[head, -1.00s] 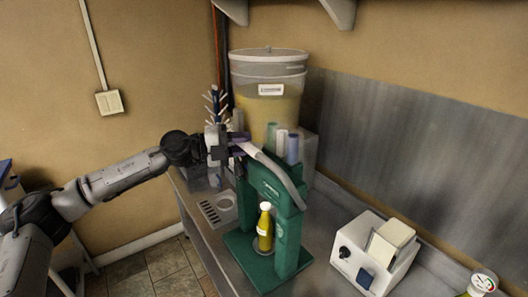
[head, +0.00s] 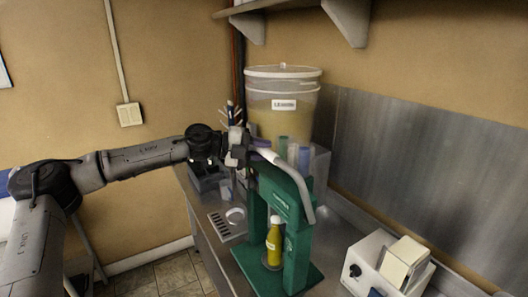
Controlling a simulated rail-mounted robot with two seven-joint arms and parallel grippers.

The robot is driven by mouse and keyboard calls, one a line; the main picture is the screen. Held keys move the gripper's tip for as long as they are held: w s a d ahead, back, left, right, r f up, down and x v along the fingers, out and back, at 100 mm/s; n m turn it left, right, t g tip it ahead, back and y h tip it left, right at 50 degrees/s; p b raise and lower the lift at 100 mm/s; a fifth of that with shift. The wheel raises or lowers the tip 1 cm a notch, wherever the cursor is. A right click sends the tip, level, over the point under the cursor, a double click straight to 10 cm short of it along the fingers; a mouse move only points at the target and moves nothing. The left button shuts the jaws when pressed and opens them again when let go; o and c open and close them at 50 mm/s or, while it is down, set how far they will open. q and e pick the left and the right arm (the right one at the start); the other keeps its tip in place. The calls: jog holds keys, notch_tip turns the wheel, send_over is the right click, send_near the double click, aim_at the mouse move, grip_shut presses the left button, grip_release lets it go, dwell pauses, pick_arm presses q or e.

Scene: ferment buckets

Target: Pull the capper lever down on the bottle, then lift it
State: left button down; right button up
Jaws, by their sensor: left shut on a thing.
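The green bench capper (head: 298,240) stands on the steel counter. Its pale curved lever (head: 290,172) arches up and left from the right side of the capper's top. A yellow bottle with a white cap (head: 273,240) stands upright on the capper's base, under the head. My left gripper (head: 247,152) is at the upper left end of the lever and is shut on it at the purple grip (head: 262,144). The fingertips are partly hidden and small. My right gripper is not in view.
A large lidded bucket of yellow liquid (head: 282,100) stands behind the capper, with coloured tubes (head: 304,158) in front. A white machine (head: 385,262) is on the right. A slotted drain plate (head: 220,228) lies left of the capper. A shelf (head: 290,8) hangs above.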

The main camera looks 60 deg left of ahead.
pick_arm(q)
jog(key=shift+a, duration=0.1)
jog(key=c, duration=0.9)
grip_release()
jog(key=shift+w, duration=0.1)
jog(key=shift+s+a+b, duration=0.1)
jog(key=shift+s+b, duration=0.3)
jog(key=shift+b, duration=0.2)
jog(key=b+v, duration=0.6)
jog(key=v, duration=0.7)
jog(key=shift+b, duration=0.4)
jog(key=shift+w+r, duration=0.1)
